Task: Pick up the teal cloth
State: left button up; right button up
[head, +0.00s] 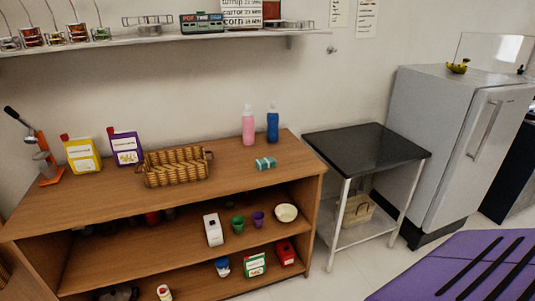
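A small teal piece with a pale band, likely the teal cloth (265,163), lies on the wooden shelf unit's top (225,186), near its right end. It looks folded or block-shaped, but it is too small to tell for sure. Nothing touches it. Neither of my grippers is in view.
A wicker basket (175,167) stands left of the teal piece. Pink (249,127) and blue (272,125) bottles stand behind it. Right are a black-topped table (367,146) and a grey fridge (440,140). A purple surface with black strips (440,262) fills the lower right.

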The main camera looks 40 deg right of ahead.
aim_at(262, 164)
jog(key=i+l, duration=0.35)
jog(key=i, duration=0.25)
jog(key=i+l+z, duration=0.1)
jog(key=z, duration=0.25)
jog(key=i+z, duration=0.45)
jog(key=z, duration=0.25)
